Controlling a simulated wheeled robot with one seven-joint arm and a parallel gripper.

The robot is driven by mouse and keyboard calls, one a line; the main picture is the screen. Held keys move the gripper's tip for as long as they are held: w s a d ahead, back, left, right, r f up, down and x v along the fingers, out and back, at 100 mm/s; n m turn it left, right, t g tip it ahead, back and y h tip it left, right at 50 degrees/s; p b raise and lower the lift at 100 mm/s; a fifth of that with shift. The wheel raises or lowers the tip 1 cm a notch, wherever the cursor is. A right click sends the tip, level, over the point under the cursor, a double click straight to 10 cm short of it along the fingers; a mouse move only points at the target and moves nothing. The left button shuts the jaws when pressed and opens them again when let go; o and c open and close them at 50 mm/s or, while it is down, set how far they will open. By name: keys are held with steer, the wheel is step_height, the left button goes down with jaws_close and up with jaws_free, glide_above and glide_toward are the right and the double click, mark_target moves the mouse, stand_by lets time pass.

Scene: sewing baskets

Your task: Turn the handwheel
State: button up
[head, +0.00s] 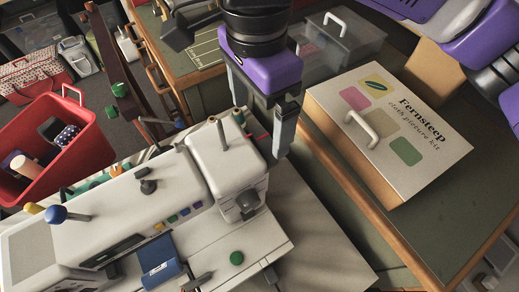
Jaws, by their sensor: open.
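A white sewing machine (130,208) lies across the lower left and middle of the head view. Its raised block (220,150) stands at the right end. A dark round part (246,203) sits low on that block's near face. I cannot tell whether this part is the handwheel. No other wheel shows clearly, and the far side of the block is hidden. My gripper (261,135) points down just behind and right of the block. Its two grey fingers are apart, with nothing seen held between them. Whether a finger touches the machine cannot be told.
A "Fernsteep" kit box (425,110) with a white handle lies to the right on a green-topped table. A clear lidded box (340,55) stands behind it. A red basket (75,115) with sewing items is at left. Spool pins and blue and yellow knobs rise from the machine.

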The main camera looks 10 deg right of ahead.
mark_target(260, 148)
steer(key=shift+s+f+b, duration=0.1)
steer(key=shift+f+b, duration=0.55)
steer(key=shift+f, duration=3.75)
steer(key=c, duration=1.4)
steer(key=shift+s+d+f+t+y, duration=0.15)
steer(key=shift+t+y, duration=0.15)
steer(key=shift+t, duration=0.4)
steer(key=shift+f+t+y+b, duration=0.1)
steer(key=shift+t+y+b, duration=0.45)
steer(key=shift+t, duration=0.65)
steer(key=shift+r+t, duration=0.2)
steer(key=shift+t, duration=0.1)
